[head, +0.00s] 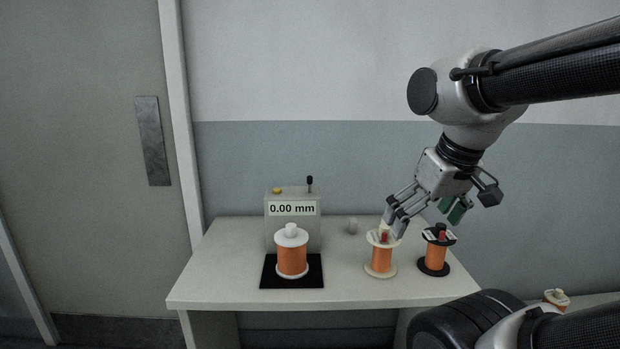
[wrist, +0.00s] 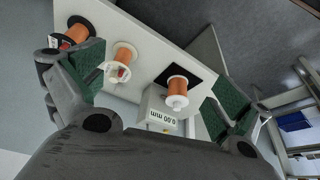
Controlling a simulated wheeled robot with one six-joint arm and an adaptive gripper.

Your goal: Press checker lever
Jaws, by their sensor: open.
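The checker (head: 293,232) is a grey box at the back left of the table. Its display reads 0.00 mm. Its lever (head: 309,184) stands up from the top right with a black knob, beside a yellow button (head: 277,190). In the wrist view the checker (wrist: 158,104) appears upside down; I cannot make out the lever clearly there. My gripper (head: 426,216) is open and empty, to the right of the checker and apart from the lever. In the head view one finger overlaps the top of a white-flanged spool; I cannot tell whether they touch.
An orange spool (head: 291,262) with a white top stands on a black pad (head: 265,273) before the checker. A white-flanged spool (head: 381,262) and a black-flanged spool (head: 435,258) stand at right. The table's (head: 340,290) front is clear.

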